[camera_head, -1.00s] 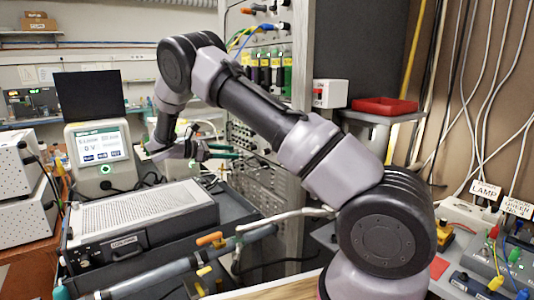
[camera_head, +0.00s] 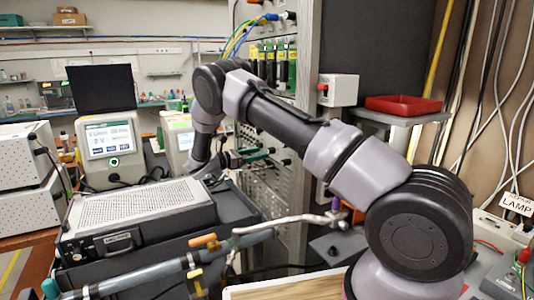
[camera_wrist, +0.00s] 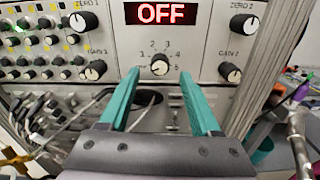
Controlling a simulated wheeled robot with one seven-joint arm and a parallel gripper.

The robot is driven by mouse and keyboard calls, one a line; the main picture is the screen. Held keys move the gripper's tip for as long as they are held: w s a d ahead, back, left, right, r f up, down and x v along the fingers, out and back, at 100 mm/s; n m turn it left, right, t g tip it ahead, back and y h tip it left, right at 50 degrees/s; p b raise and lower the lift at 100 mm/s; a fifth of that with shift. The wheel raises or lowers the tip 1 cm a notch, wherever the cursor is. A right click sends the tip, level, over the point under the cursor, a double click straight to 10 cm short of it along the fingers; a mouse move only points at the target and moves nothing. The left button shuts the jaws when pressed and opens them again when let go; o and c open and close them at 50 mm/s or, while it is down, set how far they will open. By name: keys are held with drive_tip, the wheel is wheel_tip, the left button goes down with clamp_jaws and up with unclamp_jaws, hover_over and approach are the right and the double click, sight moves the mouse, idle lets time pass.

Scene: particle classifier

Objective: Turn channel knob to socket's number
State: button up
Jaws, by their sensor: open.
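The channel knob (camera_wrist: 160,66) is a small round knob with a pale face, on a light grey panel in the wrist view. Small numbers are printed in an arc around it. I cannot read its pointer's setting surely. A display (camera_wrist: 160,13) above it shows OFF in red. My gripper (camera_wrist: 160,73) has two teal fingers, spread apart with the knob showing between their tips. I cannot tell how far the tips are from the panel. In the head view my gripper (camera_head: 262,155) points at the rack panel (camera_head: 262,190). No socket number is readable now.
Cables (camera_wrist: 45,110) hang at left. A LAMP sign (camera_head: 517,204) and a red tray (camera_head: 403,105) stand at right.

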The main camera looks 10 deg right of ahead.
sight(268, 152)
drive_tip(key=shift+x, duration=1.95)
clamp_jaws()
